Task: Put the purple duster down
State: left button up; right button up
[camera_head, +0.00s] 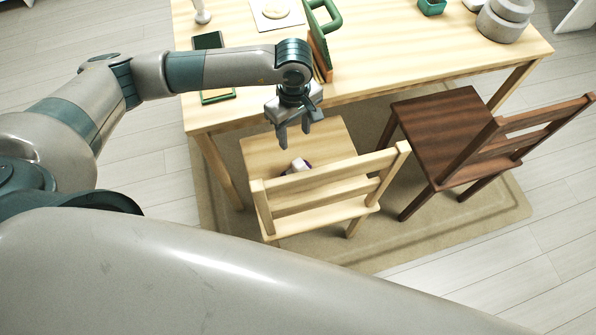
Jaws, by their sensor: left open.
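A small white and dark purple thing, which looks like the purple duster (299,166), lies on the seat of the light wooden chair (260,152). The chair's backrest partly hides it. My left gripper (294,134) hangs fingers down above the seat, open and empty. It shows just above the duster in the picture, apart from it. My right gripper is not in view.
A light wooden table (400,45) stands behind the chair, holding a green-handled thing (322,22), a dark green tablet-like thing (207,41) and grey round containers (503,20). A dark wooden chair (440,125) stands to the right. Both chairs are on a beige rug (420,232).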

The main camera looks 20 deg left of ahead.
pick_arm(q)
jog(key=p, duration=0.2)
send_over(295, 163)
notch_tip(295, 163, down, 11)
jog(key=shift+f, duration=0.45)
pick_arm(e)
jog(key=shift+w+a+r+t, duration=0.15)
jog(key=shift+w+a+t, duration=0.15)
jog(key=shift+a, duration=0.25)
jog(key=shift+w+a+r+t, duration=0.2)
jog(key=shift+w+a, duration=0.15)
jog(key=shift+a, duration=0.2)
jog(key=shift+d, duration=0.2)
